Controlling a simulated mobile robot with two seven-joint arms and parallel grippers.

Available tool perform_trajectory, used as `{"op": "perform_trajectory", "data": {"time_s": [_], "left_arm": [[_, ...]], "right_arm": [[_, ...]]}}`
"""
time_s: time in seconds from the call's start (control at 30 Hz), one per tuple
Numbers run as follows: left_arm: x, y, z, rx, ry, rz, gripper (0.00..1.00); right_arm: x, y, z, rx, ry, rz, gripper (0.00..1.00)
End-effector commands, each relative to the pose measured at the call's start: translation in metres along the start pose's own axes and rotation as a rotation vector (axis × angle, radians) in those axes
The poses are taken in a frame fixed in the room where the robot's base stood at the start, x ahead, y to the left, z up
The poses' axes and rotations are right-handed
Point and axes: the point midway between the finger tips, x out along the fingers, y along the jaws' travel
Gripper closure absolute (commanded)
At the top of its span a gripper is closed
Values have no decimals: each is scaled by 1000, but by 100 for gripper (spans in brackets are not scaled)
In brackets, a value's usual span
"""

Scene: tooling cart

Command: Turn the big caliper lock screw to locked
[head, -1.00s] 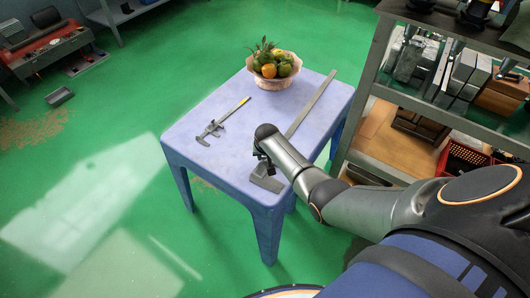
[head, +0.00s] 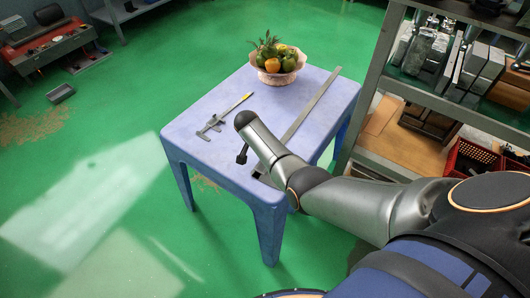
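The big caliper (head: 318,99) lies on the blue table (head: 190,126), its long grey beam running from the back right toward the front edge. My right arm covers most of its jaw end, and its lock screw cannot be made out. My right gripper (head: 242,156) is left of the big caliper's jaw end, above the table. Only a dark finger part shows below the wrist, so its opening cannot be told. A smaller caliper (head: 222,118) with a yellow end lies apart, to the left. My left gripper is not in view.
A fruit bowl (head: 277,74) stands at the table's back edge. A grey shelf rack (head: 375,85) with metal blocks and a red crate (head: 470,158) stands close on the right.

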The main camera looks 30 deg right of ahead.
Motion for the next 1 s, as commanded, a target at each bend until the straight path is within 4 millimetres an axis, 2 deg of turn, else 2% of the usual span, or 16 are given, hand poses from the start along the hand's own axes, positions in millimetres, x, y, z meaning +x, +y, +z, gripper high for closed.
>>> {"op": "perform_trajectory", "data": {"time_s": [0.5,0.53,0.7,0.8,1.0], "left_arm": [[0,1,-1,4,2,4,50],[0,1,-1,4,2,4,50],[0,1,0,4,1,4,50],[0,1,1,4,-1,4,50],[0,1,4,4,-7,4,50]], "right_arm": [[0,-1,1,20,-4,7,100],[0,-1,1,20,-4,7,75],[0,0,1,19,-3,7,56],[0,0,1,19,-2,7,46],[0,0,0,19,-1,8,46]]}}
